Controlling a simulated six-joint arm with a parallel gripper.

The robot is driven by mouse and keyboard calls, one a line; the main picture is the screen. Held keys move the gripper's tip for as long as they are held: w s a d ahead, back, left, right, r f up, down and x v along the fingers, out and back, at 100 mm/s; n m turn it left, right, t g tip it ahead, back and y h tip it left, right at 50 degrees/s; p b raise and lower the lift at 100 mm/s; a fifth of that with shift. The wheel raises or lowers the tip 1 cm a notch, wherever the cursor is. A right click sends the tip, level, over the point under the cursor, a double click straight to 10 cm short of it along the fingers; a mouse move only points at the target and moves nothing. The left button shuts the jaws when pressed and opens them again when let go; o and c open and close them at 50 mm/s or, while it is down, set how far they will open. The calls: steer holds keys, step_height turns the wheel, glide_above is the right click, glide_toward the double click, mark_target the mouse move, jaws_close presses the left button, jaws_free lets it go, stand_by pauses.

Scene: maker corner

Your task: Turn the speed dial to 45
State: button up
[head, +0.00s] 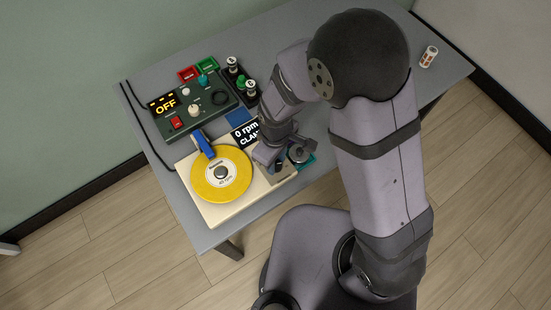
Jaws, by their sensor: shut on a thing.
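My gripper (279,168) is low over the right part of a cream machine base (229,213). It is shut on what appears to be the speed dial, a small dark blue part mostly hidden by the fingers. The dial's scale and pointer cannot be read. A yellow disc (211,190) with a white centre label lies on the base, left of my gripper. A black display (241,132) behind the base reads "0 rpm" with a second line partly covered by my gripper.
A blue arm (203,142) reaches over the disc's back edge. A round grey knob (300,153) on a teal piece stands close right of my gripper. A dark control box (210,115) reading "OFF" is behind. A small cylinder (429,57) stands far right on the grey table (280,25).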

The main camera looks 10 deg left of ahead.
stand_by(0.3)
steer(key=o, duration=1)
steer(key=shift+o, duration=0.2)
steer(key=shift+r, duration=0.1)
steer(key=shift+r+b, duration=0.35)
steer(key=shift+r, duration=3.25)
